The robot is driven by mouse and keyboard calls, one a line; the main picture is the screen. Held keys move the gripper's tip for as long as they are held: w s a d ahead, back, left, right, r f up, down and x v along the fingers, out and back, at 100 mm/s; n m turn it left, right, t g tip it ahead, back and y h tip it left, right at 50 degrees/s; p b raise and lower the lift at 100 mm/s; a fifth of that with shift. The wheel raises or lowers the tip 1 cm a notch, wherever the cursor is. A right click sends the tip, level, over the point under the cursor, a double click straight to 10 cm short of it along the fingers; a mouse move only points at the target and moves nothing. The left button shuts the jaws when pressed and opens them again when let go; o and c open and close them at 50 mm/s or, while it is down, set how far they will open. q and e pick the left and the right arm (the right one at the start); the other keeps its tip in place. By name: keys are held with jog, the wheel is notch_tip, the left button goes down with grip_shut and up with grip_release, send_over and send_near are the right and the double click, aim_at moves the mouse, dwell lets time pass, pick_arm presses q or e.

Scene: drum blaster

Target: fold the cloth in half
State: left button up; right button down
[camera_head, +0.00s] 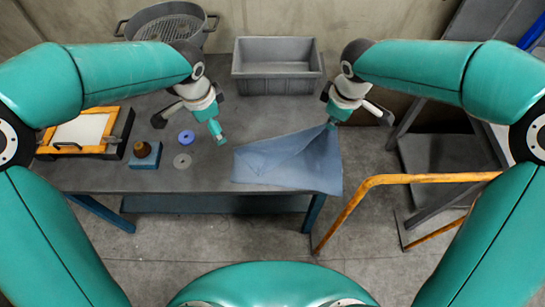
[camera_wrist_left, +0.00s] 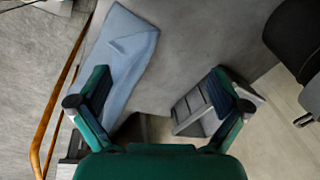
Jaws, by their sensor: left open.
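The blue cloth (camera_head: 287,165) lies on the right end of the grey table, creased, with its front right part at the table's edge. Its far right corner rises to my right gripper (camera_head: 331,124), which appears shut on it. My left gripper (camera_head: 217,131) is open and empty, left of the cloth and apart from it. In the left wrist view the cloth (camera_wrist_left: 128,55) lies beyond the left finger, with a small raised fold. The open left fingers (camera_wrist_left: 157,95) are spread wide there. The right gripper's fingertips are small in the head view.
A grey crate (camera_head: 277,86) stands behind the cloth. A blue ring (camera_head: 186,137), a grey disc (camera_head: 182,161), a blue block (camera_head: 145,158) with a brown knob and a framed tray (camera_head: 82,130) are at left. An orange rail (camera_head: 372,183) runs right of the table (camera_head: 205,181).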

pick_arm(q)
jog(key=shift+r, duration=0.1)
jog(key=r+p, duration=0.2)
jog(key=r, duration=0.1)
jog(key=r+p, duration=0.2)
jog(key=shift+s+r, duration=0.2)
jog(key=shift+s, duration=0.15)
pick_arm(e)
notch_tip(320, 180, up, 4)
pick_arm(q)
notch_tip(320, 180, up, 12)
jog(key=s, duration=0.2)
jog(key=shift+s+f, duration=0.15)
jog(key=shift+f, duration=0.05)
pick_arm(e)
grip_release()
dwell(1.0)
